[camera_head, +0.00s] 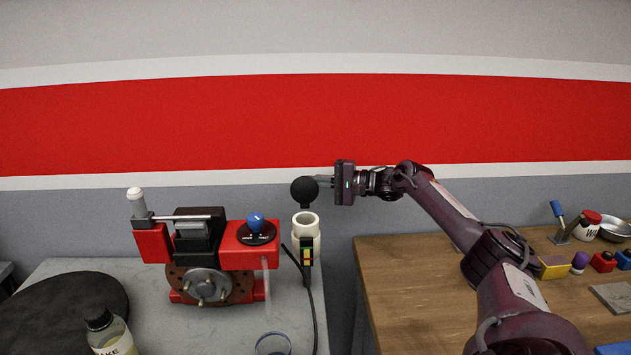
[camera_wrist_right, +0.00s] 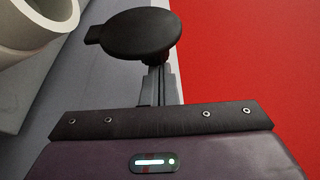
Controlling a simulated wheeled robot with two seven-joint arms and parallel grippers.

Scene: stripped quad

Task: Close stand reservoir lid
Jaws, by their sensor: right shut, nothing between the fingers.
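The reservoir (camera_head: 306,228) is a cream cylinder with an open round mouth, standing on the grey bench. Its round black lid (camera_head: 304,191) stands open above the back of the mouth. In the right wrist view the lid (camera_wrist_right: 140,33) is a dark disc at the top, with the cream rim of the reservoir (camera_wrist_right: 32,32) at top left. My right gripper (camera_head: 323,181) is shut and empty, coming in from the right, with its fingertips at the lid's right edge. In the wrist view the fingers (camera_wrist_right: 160,88) reach toward the lid, which partly hides their tips; contact cannot be told.
A red and black brake stand (camera_head: 207,248) with a blue knob (camera_head: 256,221) is left of the reservoir. A black cable hangs at the reservoir's side. A bottle (camera_head: 108,330) is at front left. A wooden table (camera_head: 410,290) with small items is at right.

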